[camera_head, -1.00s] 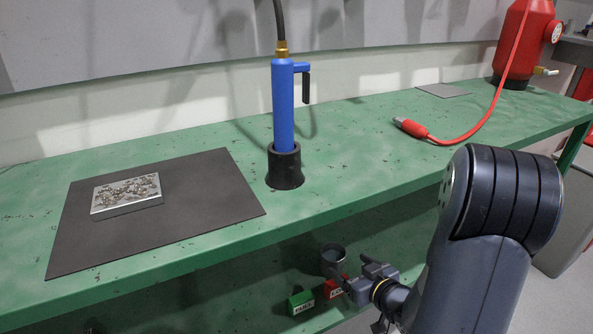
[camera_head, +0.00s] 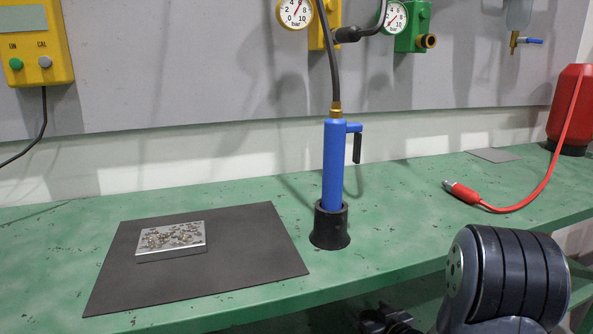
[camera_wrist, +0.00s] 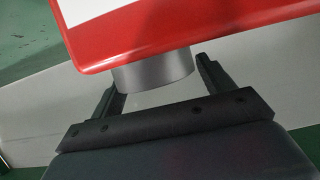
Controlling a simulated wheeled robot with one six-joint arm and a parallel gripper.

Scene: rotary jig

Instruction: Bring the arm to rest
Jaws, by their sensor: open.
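My gripper (camera_wrist: 160,85) is open in the wrist view, its two dark fingers spread apart. A grey cylinder (camera_wrist: 155,72) shows between and beyond the fingertips, under the edge of a red block (camera_wrist: 150,38) with a white label. I cannot tell whether the fingers touch either one. In the head view only a dark part of my gripper (camera_head: 388,320) shows at the bottom edge, below the bench front, and its fingertips are not clear. My arm is bent low at the bottom right.
The green bench (camera_head: 410,205) holds a dark mat (camera_head: 245,250) with a metal plate (camera_head: 172,239) of small parts. A blue tool (camera_head: 336,165) stands in a black holder (camera_head: 329,228). A red hose (camera_head: 525,203) lies at right. The lower shelf is mostly out of view.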

